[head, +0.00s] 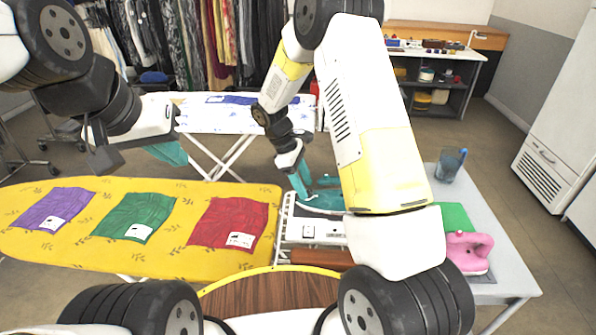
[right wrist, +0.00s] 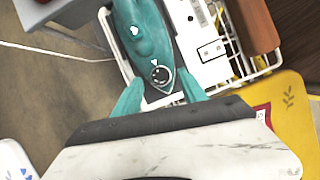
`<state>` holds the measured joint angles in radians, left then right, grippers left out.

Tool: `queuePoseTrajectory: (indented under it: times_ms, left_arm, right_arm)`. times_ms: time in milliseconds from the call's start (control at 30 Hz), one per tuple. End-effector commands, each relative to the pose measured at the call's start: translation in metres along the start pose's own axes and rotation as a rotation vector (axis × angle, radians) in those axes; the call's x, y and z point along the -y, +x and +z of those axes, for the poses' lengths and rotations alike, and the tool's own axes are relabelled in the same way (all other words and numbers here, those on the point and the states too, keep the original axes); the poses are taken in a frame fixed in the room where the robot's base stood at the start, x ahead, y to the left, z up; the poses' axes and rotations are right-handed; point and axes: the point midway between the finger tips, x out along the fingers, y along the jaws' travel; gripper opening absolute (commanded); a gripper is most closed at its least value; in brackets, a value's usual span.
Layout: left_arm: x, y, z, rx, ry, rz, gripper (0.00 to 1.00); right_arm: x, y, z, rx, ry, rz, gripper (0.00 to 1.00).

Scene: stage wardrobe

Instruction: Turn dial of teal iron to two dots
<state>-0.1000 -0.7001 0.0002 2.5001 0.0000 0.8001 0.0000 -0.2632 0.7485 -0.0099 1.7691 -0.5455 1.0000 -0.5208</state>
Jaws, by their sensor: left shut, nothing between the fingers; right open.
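The teal iron (head: 325,200) sits on a white rack (head: 292,212) at the right end of the yellow ironing board, partly hidden by my right arm. In the right wrist view the teal iron (right wrist: 143,32) shows from above, with its round dark dial (right wrist: 161,75) near the end closest to my gripper. My right gripper (right wrist: 158,92) is open, its teal fingers on either side of that end of the iron; contact cannot be told. It also shows in the head view (head: 301,184). My left gripper (head: 168,153) is shut and empty, above the board's far side.
Purple (head: 54,209), green (head: 136,216) and red (head: 228,224) cloths lie on the yellow ironing board (head: 180,258). A pink iron (head: 467,252) and a blue cup (head: 449,164) stand on the grey table (head: 490,222) at right. A second board (head: 200,118) stands behind.

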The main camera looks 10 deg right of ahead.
Motion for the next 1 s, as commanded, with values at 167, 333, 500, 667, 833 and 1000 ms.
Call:
queuePoseTrajectory:
  times_ms: [167, 333, 500, 667, 833, 1000]
  left_arm:
    - [0.0000, 0.0000, 0.0000, 0.000, 0.000, 0.000, 0.00]
    - [0.0000, 0.0000, 0.0000, 0.000, 0.000, 0.000, 0.00]
    - [0.0000, 0.0000, 0.0000, 0.000, 0.000, 0.000, 0.00]
    - [0.0000, 0.0000, 0.0000, 0.000, 0.000, 0.000, 0.00]
    - [0.0000, 0.0000, 0.0000, 0.000, 0.000, 0.000, 0.00]
    - [0.0000, 0.0000, 0.0000, 0.000, 0.000, 0.000, 0.00]
  right_arm:
    - [0.0003, 0.0092, 0.0006, 0.001, 0.000, -0.001, 0.49]
    - [0.0002, 0.0092, 0.0005, 0.000, 0.001, -0.001, 0.49]
    - [0.0002, 0.0090, 0.0005, 0.000, 0.001, 0.000, 0.24]
    - [0.0001, 0.0088, 0.0004, 0.000, 0.001, 0.000, 0.00]
    - [-0.0001, 0.0088, 0.0004, 0.000, 0.006, -0.002, 0.00]
    - [-0.0011, 0.0086, 0.0005, 0.000, 0.042, -0.015, 0.00]
